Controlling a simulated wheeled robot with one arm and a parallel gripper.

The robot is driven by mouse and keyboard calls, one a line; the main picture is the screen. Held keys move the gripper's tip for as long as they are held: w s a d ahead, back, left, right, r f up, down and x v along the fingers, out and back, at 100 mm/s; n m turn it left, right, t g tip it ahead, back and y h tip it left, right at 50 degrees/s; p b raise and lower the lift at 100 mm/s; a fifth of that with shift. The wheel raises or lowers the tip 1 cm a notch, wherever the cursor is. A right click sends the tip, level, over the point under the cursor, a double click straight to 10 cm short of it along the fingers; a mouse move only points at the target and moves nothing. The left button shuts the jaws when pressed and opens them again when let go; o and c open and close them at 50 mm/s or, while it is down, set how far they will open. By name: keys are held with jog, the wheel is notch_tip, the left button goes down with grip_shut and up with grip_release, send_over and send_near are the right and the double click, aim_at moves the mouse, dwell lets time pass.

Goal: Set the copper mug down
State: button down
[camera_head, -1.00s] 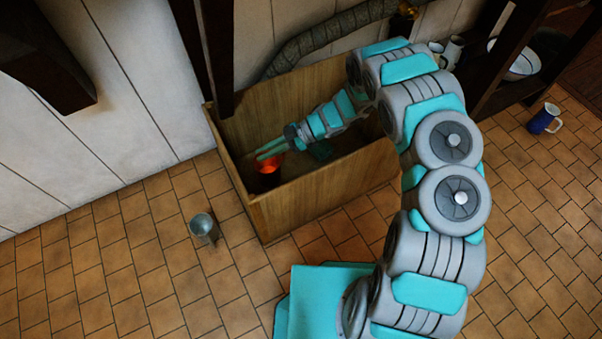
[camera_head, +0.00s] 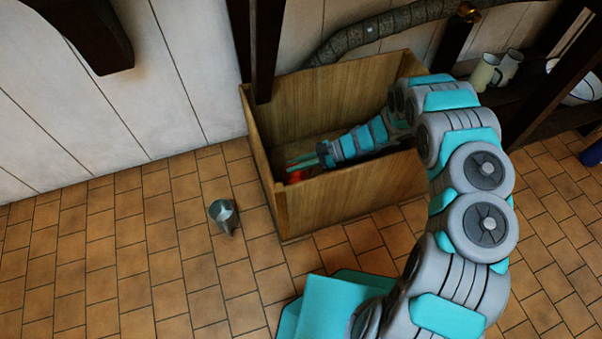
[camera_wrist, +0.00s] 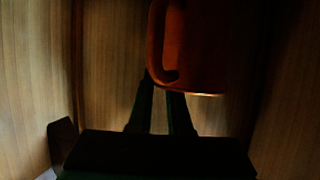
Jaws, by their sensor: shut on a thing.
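The copper mug (camera_head: 296,176) is a small orange-red patch inside the left end of a wooden bin (camera_head: 350,198) in the head view. The bin's front wall hides most of it. My gripper (camera_head: 303,163) reaches into the bin from the right and is shut on the mug. In the wrist view the mug (camera_wrist: 200,45) is large and dark orange, with its handle to the left and its top cut off by the frame. My fingers (camera_wrist: 165,100) meet it near the handle. I cannot tell whether the mug touches the bin floor.
The bin's walls stand close around my gripper. A dark block (camera_wrist: 62,140) shows at the wrist view's lower left. Shelves with pale mugs (camera_head: 485,72) stand at right.

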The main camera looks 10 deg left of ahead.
aim_at(301, 173)
jog(key=shift+f, duration=2.85)
jog(key=shift+f, duration=0.1)
jog(key=c, duration=0.8)
grip_release()
